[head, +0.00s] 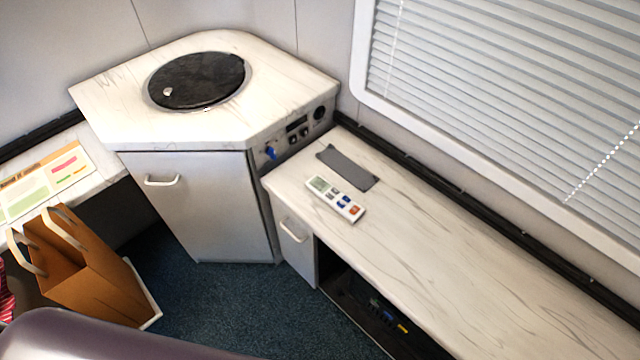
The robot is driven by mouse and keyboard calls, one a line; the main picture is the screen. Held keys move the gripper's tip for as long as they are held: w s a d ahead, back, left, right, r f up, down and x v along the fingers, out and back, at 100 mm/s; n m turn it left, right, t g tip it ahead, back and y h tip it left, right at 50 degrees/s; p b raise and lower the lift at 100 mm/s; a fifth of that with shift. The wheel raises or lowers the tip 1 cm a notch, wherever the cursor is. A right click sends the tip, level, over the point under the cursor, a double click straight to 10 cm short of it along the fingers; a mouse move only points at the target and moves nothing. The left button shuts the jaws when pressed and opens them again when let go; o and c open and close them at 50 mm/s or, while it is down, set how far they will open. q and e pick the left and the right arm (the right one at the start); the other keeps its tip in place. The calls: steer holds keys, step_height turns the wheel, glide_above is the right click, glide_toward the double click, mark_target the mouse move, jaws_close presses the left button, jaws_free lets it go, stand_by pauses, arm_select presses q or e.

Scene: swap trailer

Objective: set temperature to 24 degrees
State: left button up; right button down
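A white remote control (335,199) lies on the marbled bench top, with a small grey-green display at its upper left end and several blue, grey and red-orange buttons. The digits on its display are too small to read. A small control panel (297,132) with a dark display, knobs and a blue part sits on the side of the corner cabinet. Its display is also unreadable. Neither of my grippers shows in the head view.
A dark grey flat pad (347,167) lies behind the remote. The corner cabinet (120,115) has a round black lid (197,80). A brown paper bag (85,275) stands at lower left. The bench top (470,270) right of the remote is clear. Blinds cover the window (520,90).

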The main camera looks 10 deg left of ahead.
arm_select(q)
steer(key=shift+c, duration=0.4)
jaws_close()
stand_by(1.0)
